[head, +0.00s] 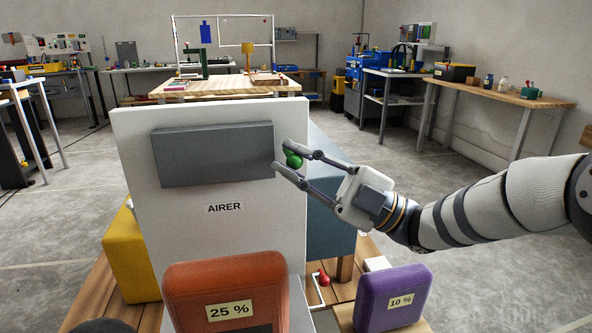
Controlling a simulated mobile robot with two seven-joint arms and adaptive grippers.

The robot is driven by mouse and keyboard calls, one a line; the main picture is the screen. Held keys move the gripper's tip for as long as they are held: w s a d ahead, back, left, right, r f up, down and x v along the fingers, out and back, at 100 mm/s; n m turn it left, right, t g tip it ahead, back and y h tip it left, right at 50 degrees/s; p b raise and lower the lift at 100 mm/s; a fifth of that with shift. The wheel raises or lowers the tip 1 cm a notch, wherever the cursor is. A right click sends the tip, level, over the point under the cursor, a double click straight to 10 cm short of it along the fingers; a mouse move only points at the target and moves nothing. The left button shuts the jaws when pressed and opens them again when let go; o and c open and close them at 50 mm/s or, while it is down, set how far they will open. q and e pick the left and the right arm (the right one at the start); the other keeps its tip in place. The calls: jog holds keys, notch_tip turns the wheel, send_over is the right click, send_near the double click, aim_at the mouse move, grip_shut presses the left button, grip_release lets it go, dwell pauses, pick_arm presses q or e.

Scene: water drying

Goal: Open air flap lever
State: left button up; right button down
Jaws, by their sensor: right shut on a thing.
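A white upright panel labelled AIRER (135,150) stands in front of me with a dark grey flap (215,155) on its upper part. A green knob (293,160), which looks like the end of the flap lever, is at the panel's right edge, beside the flap. My right gripper (284,158) reaches in from the right and is shut on the green knob, with a finger on either side of it. The rest of the lever is hidden or too small to make out. My left gripper is not in view.
An orange-brown block marked 25 % (270,275) and a purple block marked 10 % (393,298) stand low in front. A yellow block (132,255) is at the left. A red-ended lever (323,279) sits between the front blocks. Workbenches (510,95) line the room behind.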

jog(key=shift+f+n+g+b, duration=0.3)
jog(key=shift+n+g+b, duration=0.15)
jog(key=shift+n, duration=0.25)
jog(key=c, duration=1.7)
grip_release()
jog(key=v, duration=1.2)
jog(key=shift+f, duration=0.1)
